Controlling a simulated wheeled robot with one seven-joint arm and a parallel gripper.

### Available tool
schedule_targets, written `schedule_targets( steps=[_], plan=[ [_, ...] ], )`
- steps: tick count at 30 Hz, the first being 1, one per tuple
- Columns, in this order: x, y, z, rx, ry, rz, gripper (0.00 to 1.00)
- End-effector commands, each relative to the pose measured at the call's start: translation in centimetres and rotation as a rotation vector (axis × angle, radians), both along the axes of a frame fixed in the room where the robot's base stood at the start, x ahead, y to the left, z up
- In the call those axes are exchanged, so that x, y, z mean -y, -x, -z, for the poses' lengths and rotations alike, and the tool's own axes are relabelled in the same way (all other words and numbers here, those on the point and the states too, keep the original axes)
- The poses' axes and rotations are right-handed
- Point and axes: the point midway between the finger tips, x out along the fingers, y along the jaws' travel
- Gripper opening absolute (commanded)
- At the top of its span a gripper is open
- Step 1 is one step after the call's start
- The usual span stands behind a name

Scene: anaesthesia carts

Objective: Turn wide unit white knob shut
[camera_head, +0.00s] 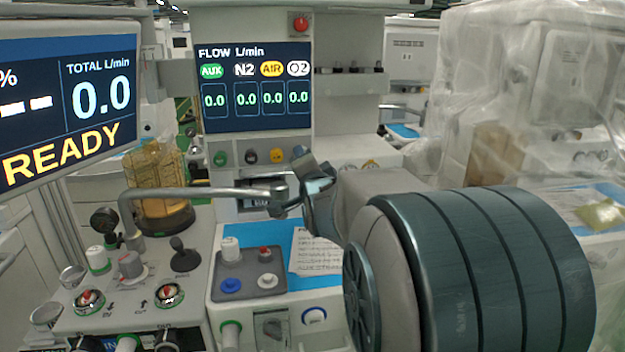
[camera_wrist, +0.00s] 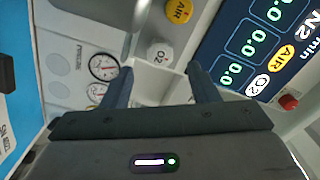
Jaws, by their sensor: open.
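The white knob marked O2 (camera_wrist: 160,53) shows in the wrist view on the panel below the flow screen. My gripper (camera_wrist: 159,71) is open and empty, with one finger to each side of the knob in the picture. The fingertips look apart from it; the depth gap is hard to tell. In the head view my dark arm and hand reach in from the right, covering part of the panel around the white knob (camera_head: 298,153). The flow screen (camera_head: 258,88) reads 0.0 in all columns, O2 included.
The yellow AIR knob (camera_wrist: 179,11) sits close beside the white one. Pressure gauges (camera_wrist: 104,67) are on the other side. A grey metal bar (camera_head: 200,192) crosses in front of the unit. A red button (camera_head: 300,24) is above the screen.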

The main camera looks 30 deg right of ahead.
Motion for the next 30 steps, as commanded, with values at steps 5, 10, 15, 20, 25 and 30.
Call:
schedule_targets(
  steps=[5, 10, 15, 20, 25, 30],
  plan=[
    [-1.0, 3.2, -0.1, 0.002, 0.000, -0.001, 0.54],
    [-1.7, 5.7, -0.1, 0.002, 0.000, -0.002, 0.54],
    [-2.1, 7.2, 0.0, 0.000, 0.000, -0.001, 0.54],
    [-2.3, 7.8, 0.0, 0.000, -0.001, -0.001, 0.54],
    [-2.3, 7.9, 0.0, 0.000, -0.001, -0.001, 0.54],
    [-2.3, 7.9, 0.0, -0.004, 0.001, -0.001, 0.54]
  ],
)
